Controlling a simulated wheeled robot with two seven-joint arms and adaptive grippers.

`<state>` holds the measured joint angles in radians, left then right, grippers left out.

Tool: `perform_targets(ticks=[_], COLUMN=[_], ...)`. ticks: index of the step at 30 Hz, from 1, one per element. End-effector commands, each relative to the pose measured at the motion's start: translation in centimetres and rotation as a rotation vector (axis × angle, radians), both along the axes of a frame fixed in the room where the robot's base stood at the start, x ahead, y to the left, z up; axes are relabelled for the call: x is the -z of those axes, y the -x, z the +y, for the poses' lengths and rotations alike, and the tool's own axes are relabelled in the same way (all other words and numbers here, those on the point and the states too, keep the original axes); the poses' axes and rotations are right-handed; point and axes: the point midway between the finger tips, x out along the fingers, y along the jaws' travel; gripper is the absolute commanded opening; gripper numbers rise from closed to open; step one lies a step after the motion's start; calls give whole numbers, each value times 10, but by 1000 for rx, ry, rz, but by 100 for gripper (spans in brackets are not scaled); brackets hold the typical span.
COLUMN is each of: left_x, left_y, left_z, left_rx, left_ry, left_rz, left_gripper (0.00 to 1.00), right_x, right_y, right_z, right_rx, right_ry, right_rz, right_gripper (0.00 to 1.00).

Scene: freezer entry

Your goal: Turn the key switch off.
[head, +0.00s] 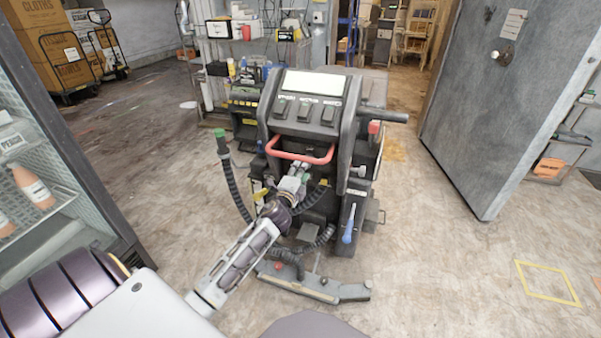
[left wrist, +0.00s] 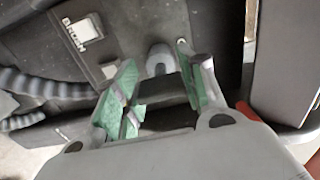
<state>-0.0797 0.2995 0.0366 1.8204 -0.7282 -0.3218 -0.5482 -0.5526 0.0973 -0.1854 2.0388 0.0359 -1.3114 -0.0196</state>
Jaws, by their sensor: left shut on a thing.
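A dark floor-cleaning machine (head: 297,112) stands in the middle of the head view, with a red handle bar (head: 320,157) across its front. My left gripper (head: 312,168) reaches to the machine's front just below this bar. In the left wrist view, a small grey rounded key (left wrist: 158,58) stands on the dark panel between the green-padded fingers of the left gripper (left wrist: 165,68). The fingers are shut on it with a gap between the pads; the contact is partly hidden. The key is too small and covered to make out in the head view. My right gripper does not show.
A black hose with a green end (head: 223,148) rises left of the machine. A squeegee bar (head: 315,285) lies low in front. A glass-sided cabinet (head: 45,170) stands at left and a heavy grey door (head: 490,100) at right. Floor at right is clear.

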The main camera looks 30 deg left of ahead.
Motion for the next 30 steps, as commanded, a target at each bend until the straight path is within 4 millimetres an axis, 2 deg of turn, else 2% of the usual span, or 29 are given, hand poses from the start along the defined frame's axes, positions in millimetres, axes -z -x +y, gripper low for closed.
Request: perform_targets(ticks=[10, 11, 15, 16, 30], left_x=[1, 1, 1, 1, 1], left_y=[0, 0, 0, 0, 3], left_z=[1, 1, 1, 1, -1], left_rx=[-2, -2, -1, -1, 0], left_ry=[5, 5, 4, 4, 3], left_rz=[1, 1, 1, 0, 0], left_gripper=[16, 43, 61, 62, 62], right_x=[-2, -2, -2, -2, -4], right_y=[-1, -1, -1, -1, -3], right_z=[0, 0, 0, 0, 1], right_rx=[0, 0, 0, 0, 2], right_ry=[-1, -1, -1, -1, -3], right_rz=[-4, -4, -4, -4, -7], right_gripper=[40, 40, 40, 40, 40])
